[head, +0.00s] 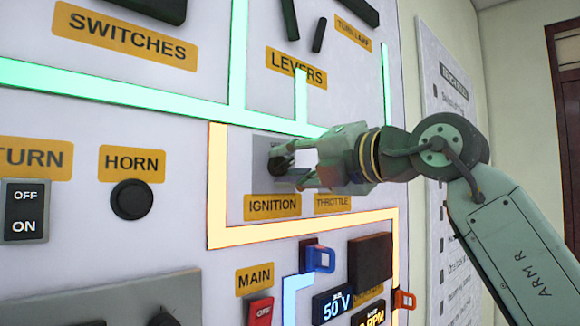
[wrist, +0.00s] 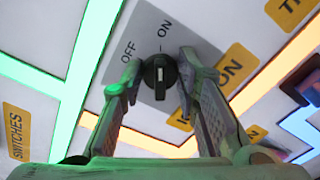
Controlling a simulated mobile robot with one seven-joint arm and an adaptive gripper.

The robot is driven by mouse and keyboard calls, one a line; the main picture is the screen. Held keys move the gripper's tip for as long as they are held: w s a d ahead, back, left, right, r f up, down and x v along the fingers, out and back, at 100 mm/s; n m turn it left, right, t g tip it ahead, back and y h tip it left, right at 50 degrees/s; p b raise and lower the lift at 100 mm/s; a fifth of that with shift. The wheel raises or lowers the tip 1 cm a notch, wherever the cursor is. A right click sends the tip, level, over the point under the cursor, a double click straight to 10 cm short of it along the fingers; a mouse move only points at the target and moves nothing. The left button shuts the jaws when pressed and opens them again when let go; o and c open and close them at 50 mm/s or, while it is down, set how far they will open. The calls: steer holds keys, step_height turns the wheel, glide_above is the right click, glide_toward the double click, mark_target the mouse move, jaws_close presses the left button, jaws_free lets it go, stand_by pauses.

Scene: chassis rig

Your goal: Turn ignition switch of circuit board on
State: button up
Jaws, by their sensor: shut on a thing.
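The ignition switch is a black round knob (wrist: 160,76) on a grey plate (wrist: 200,62) marked OFF and ON in the wrist view. The knob's white mark points up, roughly in line with the tick under ON. In the head view the knob (head: 279,164) is partly hidden by my gripper (head: 291,171), above the yellow IGNITION label (head: 272,206). My gripper also shows in the wrist view (wrist: 160,64), with one finger on each side of the knob, shut on it.
A yellow lit strip (head: 290,233) runs below and left of the switch, and a green strip (head: 130,92) above. The HORN button (head: 131,199) is to the left.

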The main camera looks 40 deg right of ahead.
stand_by(0.3)
steer(key=o, duration=1.1)
steer(key=shift+o, duration=0.2)
steer(key=shift+s, duration=0.1)
steer(key=s+d, duration=0.1)
steer(key=s, duration=1)
steer(key=shift+s, duration=0.4)
